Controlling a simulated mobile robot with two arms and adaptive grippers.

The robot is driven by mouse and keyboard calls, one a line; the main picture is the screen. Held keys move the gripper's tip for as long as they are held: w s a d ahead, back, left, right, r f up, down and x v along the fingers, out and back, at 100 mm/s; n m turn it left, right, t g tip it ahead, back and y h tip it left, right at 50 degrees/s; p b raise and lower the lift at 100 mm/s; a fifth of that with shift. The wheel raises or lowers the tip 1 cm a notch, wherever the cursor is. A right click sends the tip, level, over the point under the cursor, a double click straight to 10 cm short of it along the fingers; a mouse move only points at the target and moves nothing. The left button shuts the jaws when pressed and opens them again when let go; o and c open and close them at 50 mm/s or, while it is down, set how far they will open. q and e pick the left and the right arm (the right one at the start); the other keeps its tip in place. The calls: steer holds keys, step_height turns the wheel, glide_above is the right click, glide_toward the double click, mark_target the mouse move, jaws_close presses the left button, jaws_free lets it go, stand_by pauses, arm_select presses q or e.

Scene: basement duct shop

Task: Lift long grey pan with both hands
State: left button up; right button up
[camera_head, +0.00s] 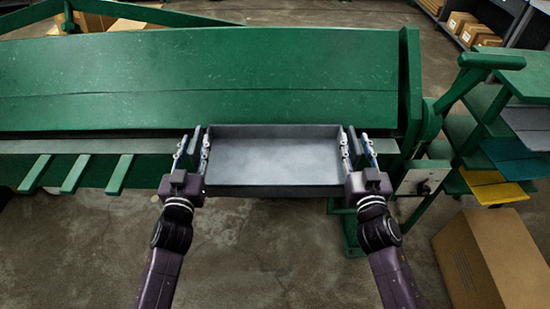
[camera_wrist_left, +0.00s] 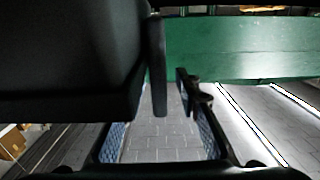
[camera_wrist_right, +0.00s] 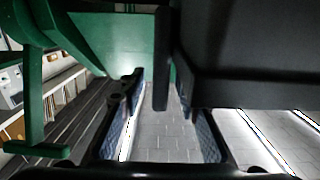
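The long grey pan (camera_head: 274,161) is a shallow open tray, level and empty, at the front of the green machine. Its dark outside fills the upper left of the left wrist view (camera_wrist_left: 70,60) and the upper right of the right wrist view (camera_wrist_right: 245,50). A thin upright handle stands off each end. My left gripper (camera_head: 192,148) is open at the left end, its fingers apart on either side of the handle (camera_wrist_left: 158,65). My right gripper (camera_head: 358,148) is open likewise around the right handle (camera_wrist_right: 162,60). Finger contact is unclear; the pan's underside is hidden.
The green machine (camera_head: 200,75) spans the back, with several green arms (camera_head: 75,174) jutting forward at left. A control box (camera_head: 421,178) and shelves with coloured sheets (camera_head: 515,158) stand right. A cardboard box (camera_head: 490,255) is at lower right. The floor (camera_head: 275,250) between my arms is clear.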

arm_select(q)
steer(key=shift+w, duration=0.6)
arm_select(e)
steer(key=shift+w, duration=0.6)
arm_select(q)
jaws_close()
arm_select(e)
jaws_close()
arm_select(q)
steer(key=shift+r, duration=0.25)
arm_select(e)
steer(key=shift+r, duration=0.2)
